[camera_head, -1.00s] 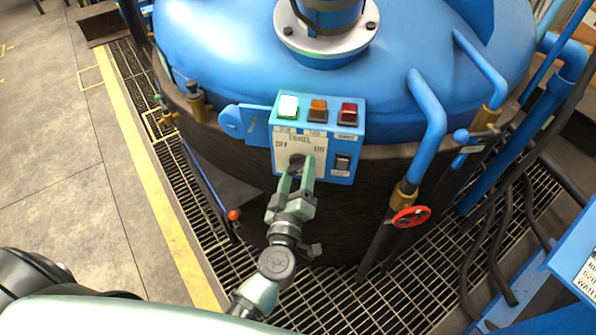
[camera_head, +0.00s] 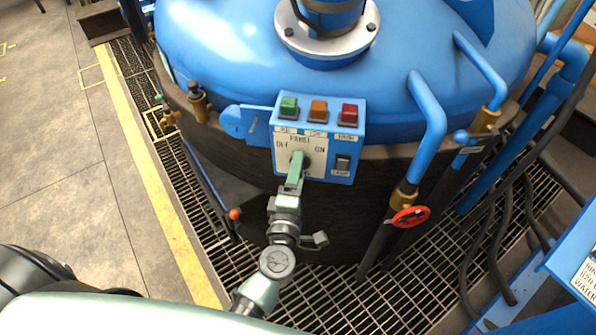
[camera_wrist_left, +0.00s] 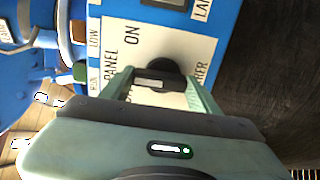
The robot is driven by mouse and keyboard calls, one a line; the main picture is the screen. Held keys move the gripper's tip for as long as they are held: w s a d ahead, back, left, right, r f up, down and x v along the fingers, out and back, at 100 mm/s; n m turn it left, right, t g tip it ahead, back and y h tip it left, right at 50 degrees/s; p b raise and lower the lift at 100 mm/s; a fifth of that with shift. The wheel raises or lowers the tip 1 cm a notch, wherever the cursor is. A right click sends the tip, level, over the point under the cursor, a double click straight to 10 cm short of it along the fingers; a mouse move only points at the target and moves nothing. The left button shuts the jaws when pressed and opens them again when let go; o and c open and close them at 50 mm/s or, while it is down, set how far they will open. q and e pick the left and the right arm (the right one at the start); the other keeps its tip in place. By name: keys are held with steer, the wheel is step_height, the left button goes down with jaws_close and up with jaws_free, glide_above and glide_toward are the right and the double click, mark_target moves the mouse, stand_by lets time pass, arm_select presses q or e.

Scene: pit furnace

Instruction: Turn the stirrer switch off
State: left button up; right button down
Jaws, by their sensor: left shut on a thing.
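The blue control box (camera_head: 351,112) on the side of the big vessel has a white plate (camera_head: 318,164) marked PANEL, OFF on the left and ON on the right. A dark round knob, mostly hidden in the head view, sits on this plate; it shows in the left wrist view (camera_wrist_left: 166,70). My left gripper (camera_head: 298,160) has its fingers on either side of the knob and is shut on it. Lettering below the knob is partly hidden by the gripper. The green lamp (camera_head: 288,108) on the box is dark. My right gripper is not in view.
Orange (camera_head: 318,111) and red (camera_head: 348,114) lamps sit beside the green one. A small black switch (camera_head: 342,164) is right of the plate. Blue pipes (camera_head: 428,130) and a red valve wheel (camera_head: 411,216) stand to the right. Floor grating (camera_head: 335,291) lies below.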

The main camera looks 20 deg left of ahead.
arm_select(q)
steer(key=shift+a+f+n+b, duration=0.1)
steer(key=shift+n+b, duration=0.75)
steer(key=shift+n, duration=3.45)
steer(key=o, duration=1.4)
steer(key=shift+s, duration=0.1)
steer(key=s, duration=0.2)
steer(key=s+b, duration=0.1)
steer(key=s, duration=0.2)
steer(key=s+d+b, duration=0.1)
steer(key=s, duration=0.1)
steer(key=shift+s, duration=0.35)
